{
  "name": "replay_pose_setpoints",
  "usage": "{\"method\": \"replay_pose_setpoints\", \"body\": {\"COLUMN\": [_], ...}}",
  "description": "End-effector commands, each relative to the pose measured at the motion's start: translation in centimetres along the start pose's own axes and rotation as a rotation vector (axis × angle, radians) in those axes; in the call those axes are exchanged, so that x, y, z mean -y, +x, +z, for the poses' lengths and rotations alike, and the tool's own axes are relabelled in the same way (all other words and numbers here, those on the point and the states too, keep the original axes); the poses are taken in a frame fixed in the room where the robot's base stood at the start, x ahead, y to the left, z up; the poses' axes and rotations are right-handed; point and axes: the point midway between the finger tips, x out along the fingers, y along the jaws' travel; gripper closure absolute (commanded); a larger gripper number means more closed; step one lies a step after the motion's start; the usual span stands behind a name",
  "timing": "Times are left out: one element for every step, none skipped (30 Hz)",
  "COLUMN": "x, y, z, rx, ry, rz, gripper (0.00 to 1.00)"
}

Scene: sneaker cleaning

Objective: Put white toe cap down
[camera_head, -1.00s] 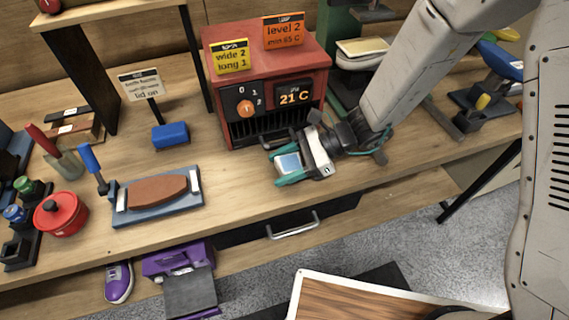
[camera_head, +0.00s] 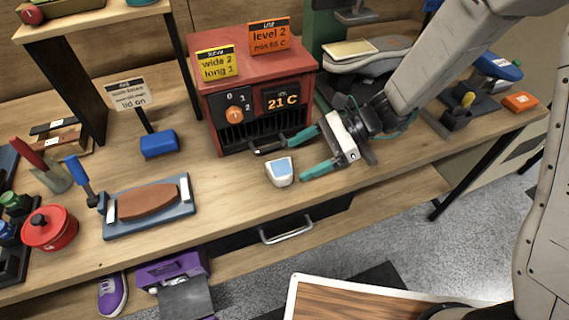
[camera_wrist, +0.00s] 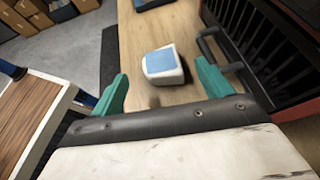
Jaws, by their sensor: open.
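The white toe cap (camera_head: 280,172) has a light-blue face and rests on the wooden workbench in front of the red heater box. In the wrist view the toe cap (camera_wrist: 163,65) sits beyond and between my two spread green fingers, not touching either. My gripper (camera_head: 307,156) is open and empty, just right of the toe cap in the head view. Its upper finger is close to the heater's front handle.
The red heater (camera_head: 258,95) reads 21 C and stands right behind, its black handle (camera_head: 268,146) close to my gripper. A blue tray with a brown pad (camera_head: 148,201) lies left. A blue block (camera_head: 159,143) stands behind it. The bench between is clear.

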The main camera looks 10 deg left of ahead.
Motion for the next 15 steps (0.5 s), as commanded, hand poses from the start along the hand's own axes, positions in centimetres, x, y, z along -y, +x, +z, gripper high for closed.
{"method": "replay_pose_setpoints", "body": {"x": [0.1, 0.0, 0.1, 0.1, 0.0, 0.0, 0.0, 0.0, 0.0, 0.0, 0.0, 0.0, 0.0, 0.0, 0.0], "y": [-1.1, -1.6, -2.1, -2.5, -2.9, -3.3, -3.5, -3.6, -3.8, -3.9, -4.0, -4.0, -4.0, -4.0, -4.0], "z": [0.0, 0.0, 0.0, 0.0, 0.0, 0.0, 0.0, 0.0, 0.0, 0.0, 0.0, 0.0, 0.0, 0.0, 0.0], "rx": [0.0, 0.0, 0.0, 0.0, 0.0, 0.0, 0.001, 0.001, 0.0, 0.0, 0.0, 0.0, 0.0, 0.0, 0.0], "ry": [-0.001, -0.001, 0.0, 0.0, 0.0, 0.0, 0.0, 0.0, -0.001, -0.001, -0.001, 0.0, 0.0, 0.0, 0.0], "rz": [-0.005, -0.004, -0.004, -0.003, -0.002, -0.003, -0.002, -0.001, 0.0, 0.0, 0.001, 0.001, 0.001, 0.001, 0.001], "gripper": [0.22, 0.22, 0.22, 0.22, 0.22, 0.22, 0.22, 0.22, 0.22, 0.22, 0.22, 0.22, 0.22, 0.22, 0.22]}}
